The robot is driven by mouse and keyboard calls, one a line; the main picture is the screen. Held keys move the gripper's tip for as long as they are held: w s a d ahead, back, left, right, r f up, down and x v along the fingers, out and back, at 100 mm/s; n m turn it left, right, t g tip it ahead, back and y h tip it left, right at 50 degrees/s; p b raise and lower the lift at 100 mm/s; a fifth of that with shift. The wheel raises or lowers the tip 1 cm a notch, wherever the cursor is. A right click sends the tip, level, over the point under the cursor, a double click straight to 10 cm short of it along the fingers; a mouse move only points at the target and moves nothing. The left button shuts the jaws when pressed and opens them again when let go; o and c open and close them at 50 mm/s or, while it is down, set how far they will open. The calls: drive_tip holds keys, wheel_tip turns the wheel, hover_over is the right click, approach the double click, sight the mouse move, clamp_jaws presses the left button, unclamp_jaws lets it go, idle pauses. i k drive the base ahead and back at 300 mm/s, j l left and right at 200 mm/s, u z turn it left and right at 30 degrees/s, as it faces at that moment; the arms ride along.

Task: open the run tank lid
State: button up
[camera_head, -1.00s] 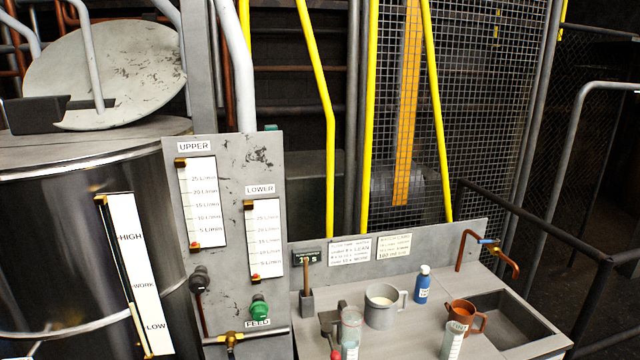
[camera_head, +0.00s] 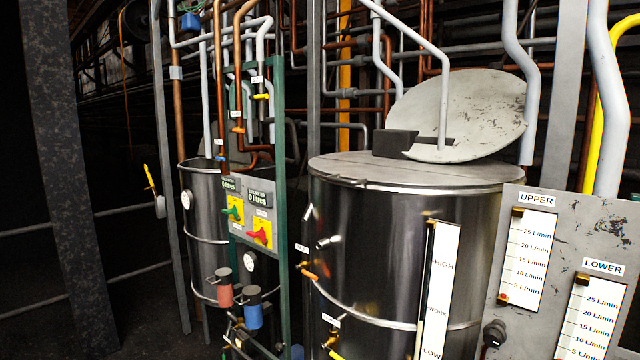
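The large steel tank (camera_head: 375,240) in the middle carries a level strip marked HIGH, WORK and LOW (camera_head: 438,290). A round, scuffed pale lid (camera_head: 480,110) stands tilted up at the back right of its top. A dark block (camera_head: 395,143) sits at the lid's lower left edge, and a grey pipe passes in front of the lid. The flat tank top (camera_head: 420,172) shows below it. I cannot tell from here how much of the top is open. No label names this tank as the run tank. My gripper is not in view.
A smaller steel tank (camera_head: 200,225) stands behind a green-framed panel (camera_head: 262,230) with valves on the left. A grey panel with UPPER and LOWER gauges (camera_head: 550,260) stands at right. A dark post (camera_head: 60,180) and railings are far left.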

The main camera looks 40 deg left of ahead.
sight(349, 173)
drive_tip(key=u, duration=1.45)
drive_tip(key=i, duration=0.05)
